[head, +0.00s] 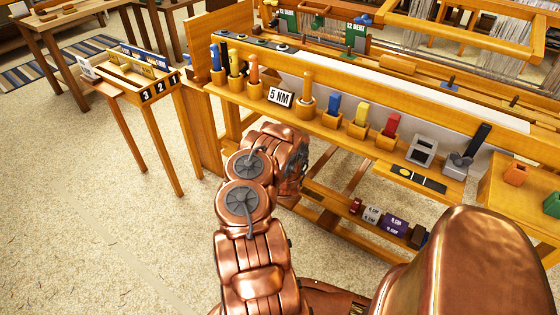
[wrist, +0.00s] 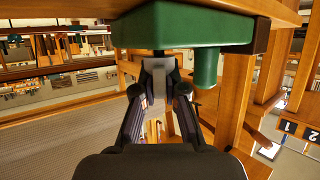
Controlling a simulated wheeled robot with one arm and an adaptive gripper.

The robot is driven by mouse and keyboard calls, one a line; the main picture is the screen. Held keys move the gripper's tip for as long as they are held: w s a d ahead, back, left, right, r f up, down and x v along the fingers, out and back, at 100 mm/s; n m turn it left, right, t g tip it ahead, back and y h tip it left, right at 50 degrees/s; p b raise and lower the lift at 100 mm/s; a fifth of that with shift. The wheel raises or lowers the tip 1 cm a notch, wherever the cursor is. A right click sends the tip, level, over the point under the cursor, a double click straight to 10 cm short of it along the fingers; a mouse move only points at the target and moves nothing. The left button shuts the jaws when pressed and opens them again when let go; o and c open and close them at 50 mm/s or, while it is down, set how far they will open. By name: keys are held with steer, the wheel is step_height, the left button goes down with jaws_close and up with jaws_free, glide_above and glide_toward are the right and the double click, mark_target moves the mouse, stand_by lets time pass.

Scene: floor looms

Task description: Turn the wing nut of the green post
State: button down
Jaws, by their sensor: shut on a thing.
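In the wrist view a green block (wrist: 190,32) fills the top, with a short green cylinder (wrist: 206,68) under its right part. My gripper (wrist: 160,77) is just below the block, its two dark fingers closed in from both sides. They are shut on a small pale grey piece, apparently the wing nut, under a dark stem on the block's underside. The fingers and the block hide most of its shape. In the head view my copper arm reaches forward to the loom bench, and my gripper is hidden there.
In the head view a wooden shelf (head: 340,137) carries several pegs and coloured blocks, with a "5 NM" card (head: 280,96). A small side table (head: 150,92) stands at the left. Wooden posts (wrist: 236,85) are close on the right in the wrist view. Carpet at the lower left is clear.

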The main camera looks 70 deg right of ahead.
steer(key=shift+d+r+n+t, duration=0.15)
steer(key=shift+n+t, duration=0.25)
steer(key=shift+t, duration=0.1)
steer(key=c, duration=1.2)
jaws_free()
steer(key=shift+c, duration=0.2)
steer(key=shift+s+a, duration=0.2)
steer(key=shift+a, duration=0.1)
steer(key=v, duration=1.1)
steer(key=shift+a+r, duration=0.15)
steer(key=shift+r, duration=0.1)
